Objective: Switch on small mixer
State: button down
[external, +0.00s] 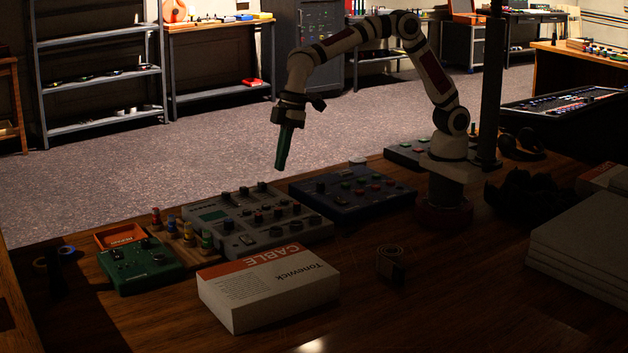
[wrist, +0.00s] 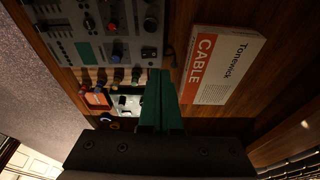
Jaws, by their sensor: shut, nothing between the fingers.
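Several control boxes stand on the wooden desk. The smallest is a green box (external: 140,266) with knobs, at the front left; I cannot tell for sure that it is the small mixer. A larger grey mixer (external: 258,226) with a greenish display is right of it, and a dark blue mixer (external: 352,192) stands further right. My gripper (external: 281,167) points down with its green fingers shut and empty, above the back of the grey mixer and apart from everything. In the wrist view the shut fingers (wrist: 161,72) partly cover the small box (wrist: 126,104). Switch positions are too small to tell.
A white and orange cable box (external: 268,287) lies in front of the grey mixer. Coloured plugs (external: 181,228) and an orange tray (external: 120,236) are by the green box. A coiled strap (external: 391,263) and stacked white boxes (external: 580,246) are to the right. The front desk middle is clear.

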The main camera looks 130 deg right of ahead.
aim_at(244, 235)
jog(key=w+d+f, duration=0.2)
jog(key=w+d, duration=0.1)
jog(key=w, duration=0.1)
jog(key=shift+w+d+f+n+t+h, duration=0.3)
jog(key=shift+w+f+n, duration=0.1)
jog(key=x, duration=0.8)
jog(key=s+x, duration=0.1)
jog(key=x, duration=0.3)
jog(key=shift+w+f, duration=0.15)
jog(key=shift+f, duration=0.35)
jog(key=shift+d+f, duration=0.15)
jog(key=shift+f, duration=0.4)
jog(key=shift+d+f, duration=0.1)
jog(key=shift+f, duration=0.25)
jog(key=shift+r, duration=0.1)
